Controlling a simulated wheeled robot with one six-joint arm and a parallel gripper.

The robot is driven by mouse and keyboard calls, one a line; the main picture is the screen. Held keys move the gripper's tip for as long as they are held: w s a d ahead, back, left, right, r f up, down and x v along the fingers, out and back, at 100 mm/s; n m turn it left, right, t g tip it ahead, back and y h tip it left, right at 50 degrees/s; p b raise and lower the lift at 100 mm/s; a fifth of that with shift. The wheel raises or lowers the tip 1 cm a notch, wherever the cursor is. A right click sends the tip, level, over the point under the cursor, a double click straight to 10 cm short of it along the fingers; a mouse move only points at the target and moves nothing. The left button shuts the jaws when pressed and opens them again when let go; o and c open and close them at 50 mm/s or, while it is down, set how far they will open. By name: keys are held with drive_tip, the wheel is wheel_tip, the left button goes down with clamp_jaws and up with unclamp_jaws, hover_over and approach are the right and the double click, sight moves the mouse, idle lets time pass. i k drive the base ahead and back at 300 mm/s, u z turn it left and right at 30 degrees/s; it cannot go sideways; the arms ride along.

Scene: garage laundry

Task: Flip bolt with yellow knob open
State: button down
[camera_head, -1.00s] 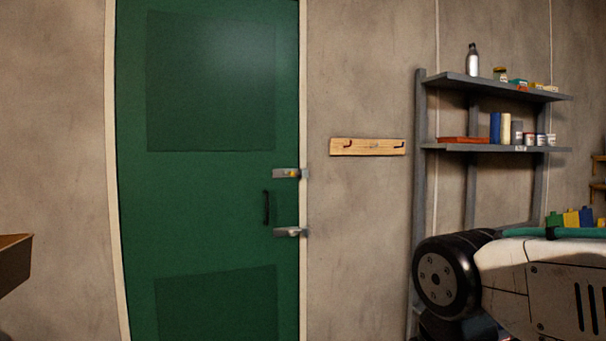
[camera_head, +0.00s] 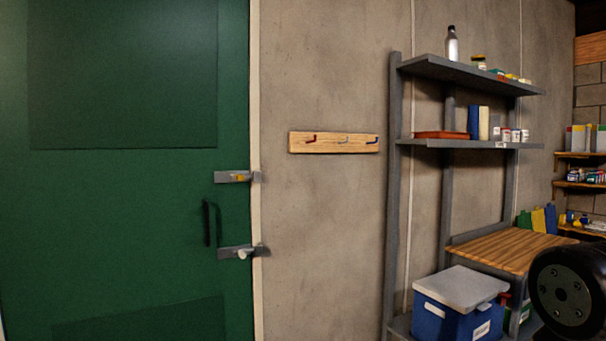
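A green door (camera_head: 120,190) fills the left of the view and looks closed. An upper bolt (camera_head: 236,177) with a small yellow knob (camera_head: 240,178) sits near its right edge, reaching to the pale frame. A lower bolt (camera_head: 236,252) with a pale grey or white knob (camera_head: 243,254) sits below it. A dark vertical handle (camera_head: 207,222) is just left of and between the bolts. My gripper is not in view; only a dark round joint of my arm shows at the lower right, well away from the door.
A wooden rail with hooks (camera_head: 334,142) is on the wall right of the door. A grey shelf unit (camera_head: 393,200) holds bottles, books and jars. A blue cooler (camera_head: 458,306) with a grey lid and a wooden worktop (camera_head: 513,250) are lower right.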

sight(241, 177)
drive_tip(key=z, duration=0.2)
drive_tip(key=i, duration=0.75)
drive_tip(key=u, duration=0.5)
drive_tip(key=i, duration=0.65)
drive_tip(key=u, duration=0.5)
